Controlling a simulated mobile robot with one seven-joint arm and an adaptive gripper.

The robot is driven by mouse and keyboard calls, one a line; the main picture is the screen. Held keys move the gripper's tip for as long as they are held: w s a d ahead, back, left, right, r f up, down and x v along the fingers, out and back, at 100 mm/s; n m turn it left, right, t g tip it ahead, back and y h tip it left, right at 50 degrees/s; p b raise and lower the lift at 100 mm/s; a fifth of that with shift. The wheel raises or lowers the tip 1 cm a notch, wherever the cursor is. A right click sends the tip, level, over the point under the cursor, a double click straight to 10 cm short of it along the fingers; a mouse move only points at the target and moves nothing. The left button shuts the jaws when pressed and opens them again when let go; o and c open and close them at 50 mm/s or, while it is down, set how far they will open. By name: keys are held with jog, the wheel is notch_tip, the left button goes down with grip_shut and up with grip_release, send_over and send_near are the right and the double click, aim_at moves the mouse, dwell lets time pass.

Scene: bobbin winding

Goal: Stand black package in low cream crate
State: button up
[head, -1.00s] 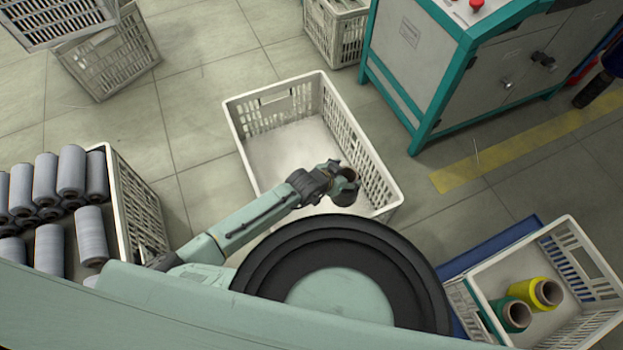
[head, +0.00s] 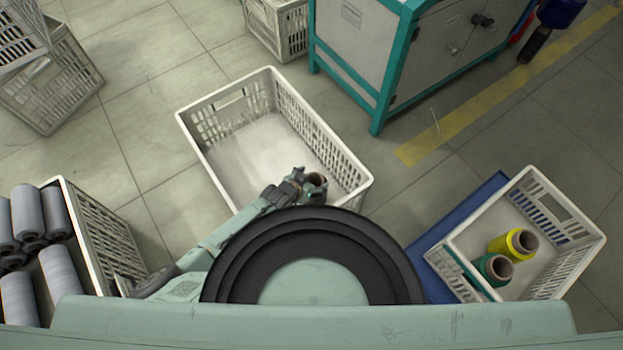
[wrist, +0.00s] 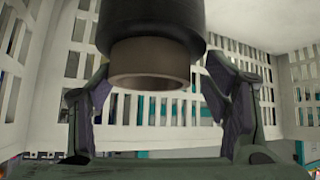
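The low cream crate (head: 345,160) stands on the floor in the middle of the head view. The black package (head: 317,183) is inside it, near the right part of the near side. In the wrist view the package (wrist: 152,22) appears upright, its brown tube end (wrist: 150,66) turned away from the pale crate floor. My gripper (head: 303,176) reaches over the near side, just left of the package. In the wrist view its fingers (wrist: 158,85) are spread on both sides of the tube end, with gaps visible. The package's base is hidden.
A crate of grey packages (head: 95,235) stands at left. A teal-framed machine (head: 355,60) and more crates (head: 280,30) stand behind. Most of the cream crate is empty.

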jog(key=o, duration=0.3)
jog(key=p+v, duration=0.1)
jog(key=v, duration=1.1)
